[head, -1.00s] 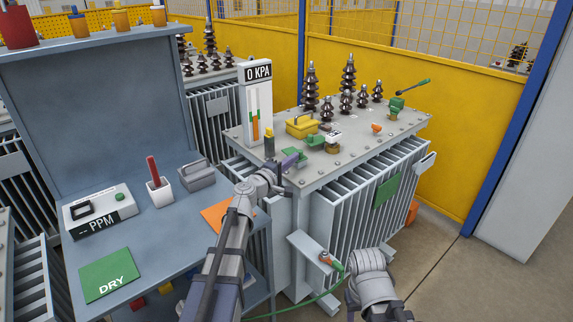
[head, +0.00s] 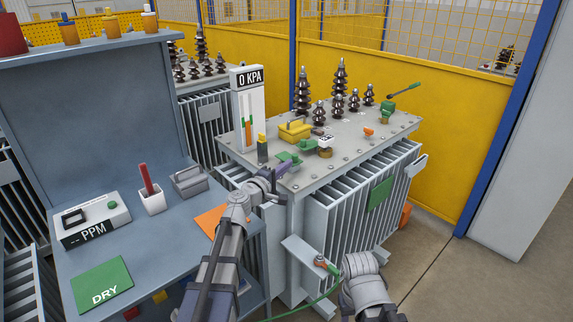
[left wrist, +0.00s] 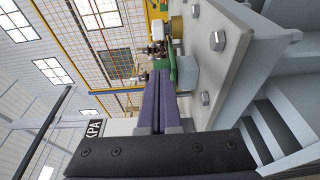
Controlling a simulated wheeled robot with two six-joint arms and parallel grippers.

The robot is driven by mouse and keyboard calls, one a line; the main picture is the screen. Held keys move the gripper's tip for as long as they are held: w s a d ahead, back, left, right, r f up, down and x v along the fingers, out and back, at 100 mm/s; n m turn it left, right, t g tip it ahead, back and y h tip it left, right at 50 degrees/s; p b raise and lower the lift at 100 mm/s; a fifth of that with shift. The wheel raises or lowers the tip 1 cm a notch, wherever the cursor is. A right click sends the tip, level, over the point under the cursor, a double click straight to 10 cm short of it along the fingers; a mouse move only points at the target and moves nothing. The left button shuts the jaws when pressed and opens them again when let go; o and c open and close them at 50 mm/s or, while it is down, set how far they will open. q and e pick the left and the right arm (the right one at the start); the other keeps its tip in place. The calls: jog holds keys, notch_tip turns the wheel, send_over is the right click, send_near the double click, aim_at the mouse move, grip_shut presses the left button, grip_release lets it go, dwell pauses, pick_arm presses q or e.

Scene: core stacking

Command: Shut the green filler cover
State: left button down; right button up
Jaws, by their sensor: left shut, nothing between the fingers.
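The green filler cover (head: 307,144) is a small green piece on the near side of the transformer lid (head: 345,150). A second green part (head: 288,157) sits just in front of it; whether the cover is open or seated I cannot tell. My left gripper (head: 276,172), with purple fingers, is shut and empty at the lid's near left edge, just short of the green parts. In the left wrist view the shut fingers (left wrist: 160,76) point at a green part (left wrist: 187,72), which overlaps their tips; contact is unclear. My right arm shows at lower right, its gripper out of sight.
A 0 KPA gauge (head: 249,108) and a yellow box (head: 295,131) stand close to the left gripper. Dark insulators (head: 303,92) and a green-handled valve (head: 388,109) rise farther back. A grey bench (head: 165,240) is at left.

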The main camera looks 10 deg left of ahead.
pick_arm(q)
jog(key=d+v, duration=0.1)
jog(key=v, duration=1)
jog(key=shift+s, duration=0.7)
jog(key=s+d+f+m+g+h, duration=0.1)
jog(key=s+d+f+m+g, duration=0.4)
jog(key=d, duration=0.5)
jog(key=s+d+f+m+g+h, duration=0.1)
jog(key=s+d+f+m+g, duration=0.3)
jog(key=d+f+m+g, duration=0.35)
jog(key=s+f+m+g+y, duration=0.5)
jog(key=s+f+y, duration=0.45)
jog(key=s, duration=0.45)
notch_tip(320, 180, up, 19)
jog(key=a+p, duration=0.1)
jog(key=p, duration=1.7)
jog(key=shift+w+f, duration=0.15)
